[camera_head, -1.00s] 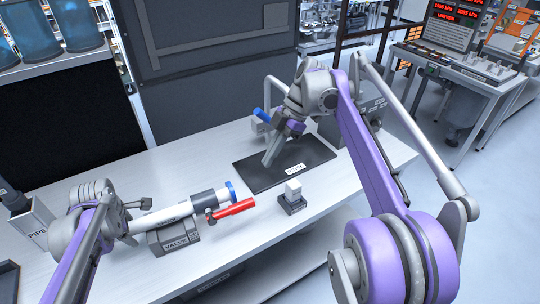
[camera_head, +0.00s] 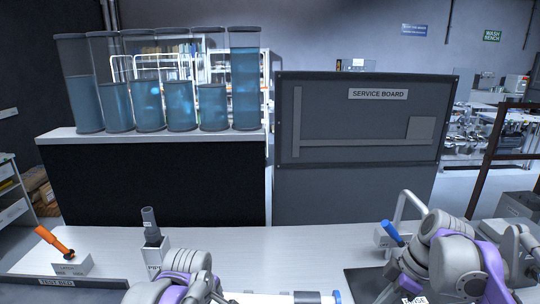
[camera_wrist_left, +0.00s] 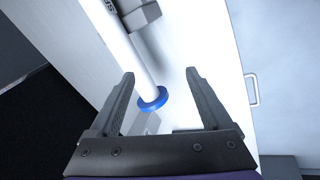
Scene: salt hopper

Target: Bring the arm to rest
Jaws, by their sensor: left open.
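My left arm's wrist (camera_head: 180,288) shows at the bottom edge of the head view; its fingers are not seen there. In the left wrist view my left gripper (camera_wrist_left: 159,73) is open, with nothing clasped between its fingers. A white pipe (camera_wrist_left: 137,58) with a blue ring (camera_wrist_left: 153,99) at its end lies below the fingers. In the head view only the top of the pipe (camera_head: 265,299) shows at the bottom edge. My right gripper (camera_head: 388,290) points down over a black mat (camera_head: 358,280) at the right; its fingertips are cut off or hidden.
An orange-handled tool (camera_head: 54,240) stands in a labelled block at the left. A dark upright piece (camera_head: 150,222) stands in a white holder. A blue handle (camera_head: 392,233) is close beside my right wrist. Water cylinders (camera_head: 180,105) and the service board (camera_head: 365,125) stand behind the bench.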

